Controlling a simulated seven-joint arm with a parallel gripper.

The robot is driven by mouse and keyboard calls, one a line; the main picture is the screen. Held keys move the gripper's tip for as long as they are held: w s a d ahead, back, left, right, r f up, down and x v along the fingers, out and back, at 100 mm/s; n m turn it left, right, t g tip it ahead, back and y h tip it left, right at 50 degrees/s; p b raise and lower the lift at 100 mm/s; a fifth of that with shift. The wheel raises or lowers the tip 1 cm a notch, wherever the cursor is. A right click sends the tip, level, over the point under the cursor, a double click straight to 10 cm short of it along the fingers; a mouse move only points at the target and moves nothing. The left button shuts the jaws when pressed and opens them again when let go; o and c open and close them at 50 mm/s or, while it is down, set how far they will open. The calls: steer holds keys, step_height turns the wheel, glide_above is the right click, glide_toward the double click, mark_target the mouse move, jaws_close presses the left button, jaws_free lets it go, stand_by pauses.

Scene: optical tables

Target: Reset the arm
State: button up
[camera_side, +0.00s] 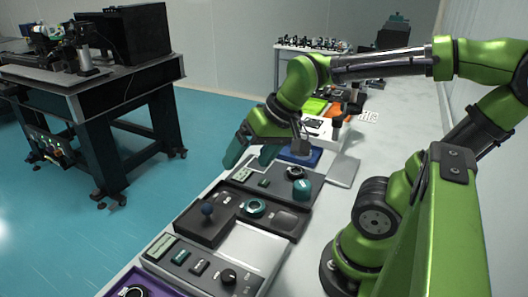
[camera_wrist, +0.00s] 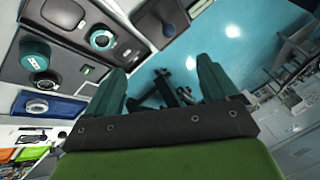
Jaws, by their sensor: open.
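My gripper (camera_side: 251,156) is at the end of my green arm, in the side view, over the left edge of the bench. Its two teal fingers show in the wrist view (camera_wrist: 165,88). They are apart with nothing between them, and blue floor shows beyond the gap. The gripper is tilted, with its fingers angled down and to the left in the side view. It appears apart from the control panels below it.
The bench holds a panel with a joystick (camera_side: 207,209), a teal ring knob (camera_side: 255,207) and a teal round button (camera_side: 301,189). A nearer panel has a black knob (camera_side: 228,276). A dark optical table (camera_side: 120,88) stands at left across open blue floor (camera_side: 110,235).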

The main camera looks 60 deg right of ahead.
steer(key=shift+s+a+r+n+t, duration=0.7)
steer(key=shift+s+a+r+n, duration=0.1)
steer(key=shift+s+a, duration=0.2)
stand_by(0.7)
